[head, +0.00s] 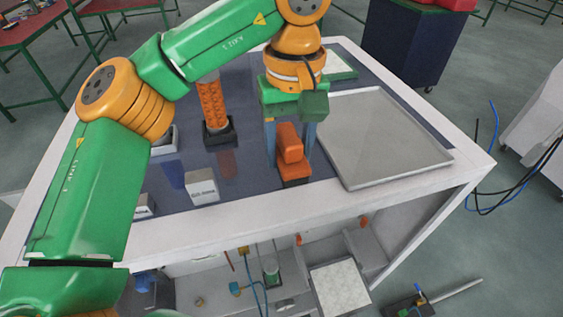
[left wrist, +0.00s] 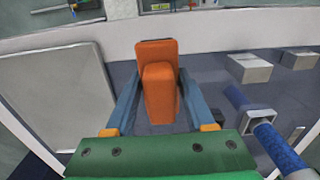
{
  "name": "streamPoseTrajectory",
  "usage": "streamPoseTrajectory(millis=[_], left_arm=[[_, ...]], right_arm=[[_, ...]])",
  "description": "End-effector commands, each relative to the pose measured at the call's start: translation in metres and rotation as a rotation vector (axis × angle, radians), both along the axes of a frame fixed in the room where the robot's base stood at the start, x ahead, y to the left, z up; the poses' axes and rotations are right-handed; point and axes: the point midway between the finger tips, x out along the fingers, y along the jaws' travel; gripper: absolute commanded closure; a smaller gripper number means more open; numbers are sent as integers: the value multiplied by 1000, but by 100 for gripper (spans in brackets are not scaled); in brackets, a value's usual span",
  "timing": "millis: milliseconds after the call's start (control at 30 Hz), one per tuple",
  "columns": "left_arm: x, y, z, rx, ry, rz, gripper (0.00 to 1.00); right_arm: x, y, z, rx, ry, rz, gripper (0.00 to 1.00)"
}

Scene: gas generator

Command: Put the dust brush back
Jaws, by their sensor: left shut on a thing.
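The dust brush, which I take to be the orange block-shaped thing (head: 289,146), is between the fingers of my left gripper (head: 289,140). In the left wrist view the orange brush (left wrist: 159,88) stands between the two blue-grey fingers of the gripper (left wrist: 157,98). The gripper is shut on it. The brush is over the dark mat near the table's front edge, left of the grey tray (head: 375,138). Its lower end is near a dark base at the mat; I cannot tell whether it touches. My right gripper is not in view.
An orange cylinder (head: 212,101) stands in a dark holder left of the gripper. White blocks (head: 201,187) sit near the front edge. Beneath the white-rimmed table (head: 250,220) is an open shelf with small parts. The mat between cylinder and brush is clear.

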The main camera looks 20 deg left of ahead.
Motion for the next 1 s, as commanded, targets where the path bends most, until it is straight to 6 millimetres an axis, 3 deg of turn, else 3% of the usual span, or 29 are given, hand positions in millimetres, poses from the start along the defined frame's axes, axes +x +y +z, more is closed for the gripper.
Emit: streamPoseTrajectory(millis=[167, 333, 700, 733, 800, 833, 1000], left_arm=[[12, 16, -20, 1, 3, 2, 98], [12, 16, -47, 0, 1, 0, 98], [12, 15, -58, -2, -1, 1, 98], [12, 15, -57, -2, -1, 1, 40], [12, 15, -56, -2, -1, 1, 22], [12, 15, -56, -2, -1, 1, 16], [12, 15, -56, -2, -1, 2, 16]], right_arm=[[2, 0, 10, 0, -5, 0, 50], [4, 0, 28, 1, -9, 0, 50], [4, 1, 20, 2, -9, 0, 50], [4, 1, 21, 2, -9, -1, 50], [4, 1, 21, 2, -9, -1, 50], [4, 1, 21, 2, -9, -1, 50], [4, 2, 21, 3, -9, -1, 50]])
